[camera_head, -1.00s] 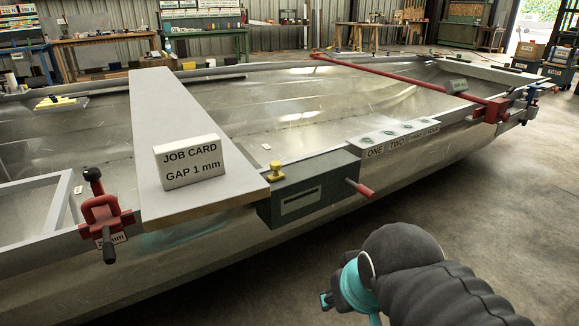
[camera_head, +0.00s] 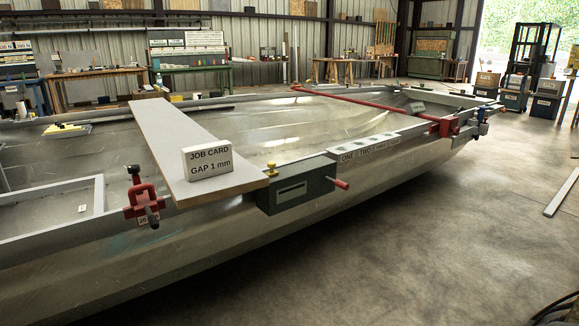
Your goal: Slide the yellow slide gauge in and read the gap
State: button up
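A flat yellow piece (camera_head: 64,129) lies on a pale pad inside the hull at the far left. A small yellow knob (camera_head: 271,169) stands on top of a dark green box (camera_head: 296,187) on the near hull edge. I cannot tell which of these is the slide gauge. The box has a pale slot or window on its front and a red handle (camera_head: 340,184) at its right end. A white job card (camera_head: 207,160) reading "GAP 1 mm" stands on the grey plank (camera_head: 163,128) left of the box. My gripper is out of view.
A red clamp (camera_head: 143,203) grips the hull edge left of the plank. A labelled strip (camera_head: 370,147) with "ONE" and "TWO" lies right of the box. A long red bar clamp (camera_head: 375,101) spans the hull. Concrete floor (camera_head: 400,240) is open on the near right.

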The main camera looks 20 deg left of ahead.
aim_at(271, 164)
jog(key=u, duration=0.55)
jog(key=i, duration=0.6)
jog(key=u, duration=0.55)
jog(key=i, duration=0.65)
jog(key=z, duration=0.1)
